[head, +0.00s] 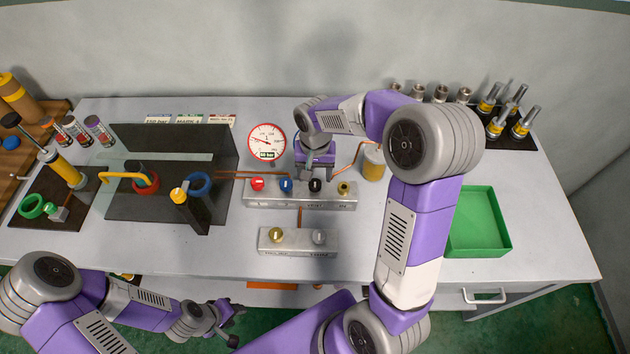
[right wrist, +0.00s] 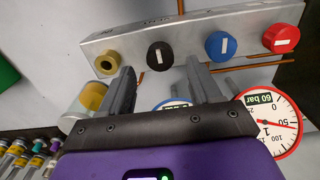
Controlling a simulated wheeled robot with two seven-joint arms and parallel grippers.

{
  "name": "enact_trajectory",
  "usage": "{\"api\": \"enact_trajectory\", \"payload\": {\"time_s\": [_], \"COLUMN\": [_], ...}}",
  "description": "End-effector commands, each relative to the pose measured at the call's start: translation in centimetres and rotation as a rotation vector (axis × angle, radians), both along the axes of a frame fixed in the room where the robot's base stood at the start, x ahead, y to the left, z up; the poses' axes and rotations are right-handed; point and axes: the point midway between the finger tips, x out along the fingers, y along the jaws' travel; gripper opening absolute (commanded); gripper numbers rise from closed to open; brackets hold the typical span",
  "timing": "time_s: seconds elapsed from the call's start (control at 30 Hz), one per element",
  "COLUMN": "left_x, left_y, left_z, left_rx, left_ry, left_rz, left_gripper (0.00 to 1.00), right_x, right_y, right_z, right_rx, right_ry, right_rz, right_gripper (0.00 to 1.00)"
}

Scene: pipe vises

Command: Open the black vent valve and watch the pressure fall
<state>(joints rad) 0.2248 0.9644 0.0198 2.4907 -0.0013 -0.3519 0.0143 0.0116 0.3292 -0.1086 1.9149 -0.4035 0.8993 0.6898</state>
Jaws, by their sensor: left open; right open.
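The black vent valve knob (head: 315,185) sits on a grey manifold block (head: 300,200), with a blue knob (head: 286,185) and a red knob (head: 257,184) to its left. It shows upright-marked in the right wrist view (right wrist: 160,54), with a white bar. My right gripper (head: 315,174) is open above and behind the knob. In the right wrist view its fingertips (right wrist: 160,74) stand either side of the line to the knob; contact is not visible. The pressure gauge (head: 267,142) is round, white and red-rimmed, with a 60 bar label. My left gripper (head: 232,321) is open and empty at the front edge.
A brass knob (head: 343,188) is right of the black one. A green tray (head: 480,222) stands at right, and a dark vise fixture (head: 170,170) at left. Copper pipes run behind the manifold.

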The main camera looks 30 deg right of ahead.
Motion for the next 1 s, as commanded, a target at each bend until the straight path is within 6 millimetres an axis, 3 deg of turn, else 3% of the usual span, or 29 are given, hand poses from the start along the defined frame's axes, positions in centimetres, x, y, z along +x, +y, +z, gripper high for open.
{"api": "enact_trajectory", "payload": {"time_s": [0.2, 0.57, 0.93, 1.0], "left_x": [0.0, 0.0, 0.0, 0.0], "left_y": [0.0, 0.0, 0.0, 0.0], "left_z": [-0.6, -0.6, -0.6, -0.6], "left_rx": [0.000, 0.000, 0.000, 0.000], "left_ry": [0.000, 0.000, 0.000, 0.000], "left_rz": [0.000, 0.000, 0.000, 0.000], "left_gripper": [0.43, 0.43, 0.43, 0.43], "right_x": [0.0, 0.0, 0.0, 0.0], "right_y": [0.0, 0.0, 0.0, 0.0], "right_z": [-2.9, -3.4, -3.4, -3.4], "right_rx": [0.001, 0.001, 0.001, 0.001], "right_ry": [0.002, -0.001, -0.001, -0.001], "right_rz": [-0.001, 0.000, 0.000, 0.001], "right_gripper": [0.63, 0.63, 0.08, 0.07]}}
